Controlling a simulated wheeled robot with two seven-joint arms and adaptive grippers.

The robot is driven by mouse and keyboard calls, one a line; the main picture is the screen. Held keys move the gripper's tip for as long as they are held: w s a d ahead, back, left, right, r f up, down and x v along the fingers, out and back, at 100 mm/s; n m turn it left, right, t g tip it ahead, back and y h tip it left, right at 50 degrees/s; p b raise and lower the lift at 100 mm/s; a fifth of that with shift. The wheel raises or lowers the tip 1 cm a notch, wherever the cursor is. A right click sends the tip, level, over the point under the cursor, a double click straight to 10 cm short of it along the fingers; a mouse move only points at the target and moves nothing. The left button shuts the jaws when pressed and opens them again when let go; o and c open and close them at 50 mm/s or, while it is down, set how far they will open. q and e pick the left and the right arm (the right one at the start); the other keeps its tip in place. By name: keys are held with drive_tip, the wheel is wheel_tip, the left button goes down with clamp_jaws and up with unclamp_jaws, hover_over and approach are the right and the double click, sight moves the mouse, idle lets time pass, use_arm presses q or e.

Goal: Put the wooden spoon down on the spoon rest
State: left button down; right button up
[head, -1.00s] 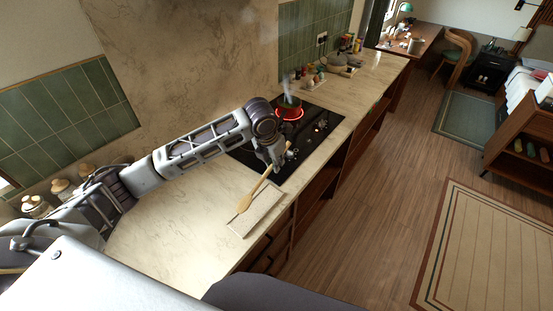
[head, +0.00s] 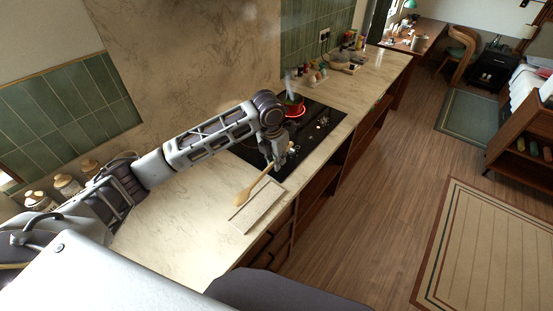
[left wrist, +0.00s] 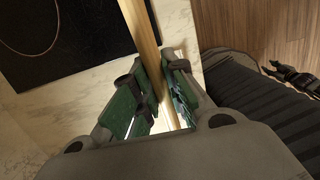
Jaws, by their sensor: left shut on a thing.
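The wooden spoon (head: 250,190) is held by my left gripper (head: 277,163) near the front edge of the cooktop. I cannot tell whether the bowl touches the rest. In the left wrist view the spoon's handle (left wrist: 143,40) runs between the green finger pads of my left gripper (left wrist: 160,95), which is shut on it. The spoon rest is partly covered by the spoon in the head view.
Jars (head: 66,184) stand at the left by the tiled wall. The marble counter (head: 180,225) left of the spoon rest is clear.

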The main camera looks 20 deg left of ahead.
use_arm(q)
drive_tip(key=shift+f+b, duration=0.4)
drive_tip(key=shift+f, duration=4.05)
drive_tip(key=c, duration=1.4)
unclamp_jaws()
drive_tip(key=shift+o, duration=0.2)
drive_tip(key=shift+s+a+r, duration=0.1)
drive_tip(key=shift+s+r, duration=0.2)
drive_tip(key=shift+r, duration=1.65)
drive_tip(key=shift+s+a+r, duration=0.1)
drive_tip(key=shift+s+r, duration=0.2)
drive_tip(key=shift+r, duration=1.7)
drive_tip(key=shift+s+a+r, duration=0.1)
drive_tip(key=shift+s+r, duration=0.2)
drive_tip(key=shift+r, duration=1.65)
drive_tip(key=shift+f, duration=0.1)
